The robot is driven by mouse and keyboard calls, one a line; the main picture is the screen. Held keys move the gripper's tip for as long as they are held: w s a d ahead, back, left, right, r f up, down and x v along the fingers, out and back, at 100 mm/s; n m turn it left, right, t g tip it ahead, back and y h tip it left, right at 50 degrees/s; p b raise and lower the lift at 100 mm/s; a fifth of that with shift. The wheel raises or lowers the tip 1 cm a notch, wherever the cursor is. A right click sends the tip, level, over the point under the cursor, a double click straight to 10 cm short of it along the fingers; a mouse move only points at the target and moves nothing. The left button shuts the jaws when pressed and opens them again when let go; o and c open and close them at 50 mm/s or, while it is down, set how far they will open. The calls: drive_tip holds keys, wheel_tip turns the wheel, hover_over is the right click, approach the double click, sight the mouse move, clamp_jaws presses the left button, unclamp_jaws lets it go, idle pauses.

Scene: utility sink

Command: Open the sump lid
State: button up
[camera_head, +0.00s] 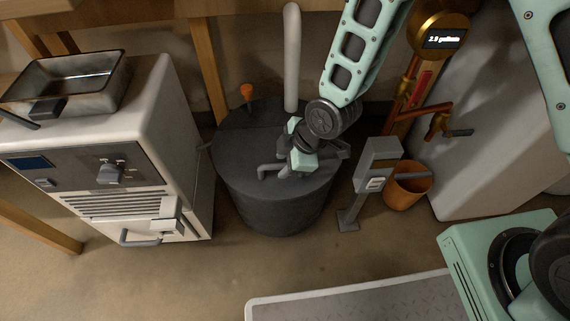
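The sump is a dark grey round tub (275,212) standing on the floor in the middle of the head view. Its flat dark lid (240,150) lies level on top and looks closed. A grey bar handle (268,171) rises near the front of the lid. My mint-green and black gripper (295,160) is low over the lid, right at the handle's right part, and hides some of it. The fingertips are small and partly hidden, so I cannot tell whether they touch or grasp the handle, or how far apart they are.
A white pipe (292,60) and an orange-topped stem (247,93) stand at the lid's back. A white cabinet (150,110) is close left. A grey post box (378,160), copper bucket (407,186) and gauge pipework (432,38) are right.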

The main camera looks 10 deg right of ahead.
clamp_jaws()
drive_tip(key=shift+w+r, duration=0.1)
drive_tip(key=shift+r, duration=0.05)
